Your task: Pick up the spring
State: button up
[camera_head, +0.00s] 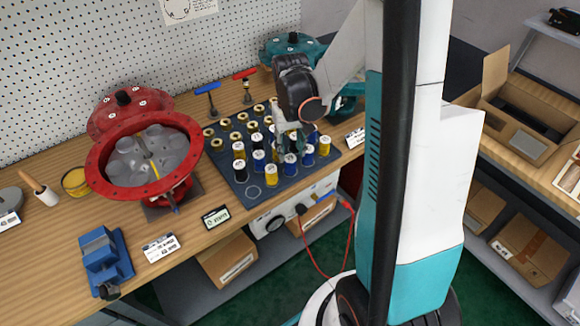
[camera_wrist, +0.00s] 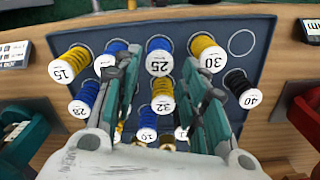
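Several springs with white numbered caps stand upright in rows on a dark mat (camera_head: 228,178). They are yellow, blue and black. My gripper (camera_head: 290,145) is over the mat, pointing down among them. In the wrist view my gripper (camera_wrist: 160,72) has its two fingers apart. A blue spring marked 25 (camera_wrist: 158,46) and a yellow spring marked 32 (camera_wrist: 162,88) show in the gap between the fingers. A yellow spring marked 30 (camera_wrist: 205,47) and a black one marked 40 (camera_wrist: 238,82) stand to the right, a yellow one marked 15 (camera_wrist: 75,58) to the left. Fingers partly hide other springs.
A red open housing (camera_head: 145,190) stands left of the mat, and a teal housing (camera_head: 285,48) behind it. Brass pieces (camera_head: 225,125) stand at the mat's back left. A blue vise (camera_head: 102,258) is at the front left. One circle (camera_wrist: 241,42) on the mat is empty.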

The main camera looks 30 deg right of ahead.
aim_at(290, 158)
jog(key=shift+w+f+b, duration=0.1)
jog(key=shift+f+b, duration=1.15)
jog(key=shift+f, duration=1.45)
jog(key=shift+r, duration=0.1)
jog(key=c, duration=0.9)
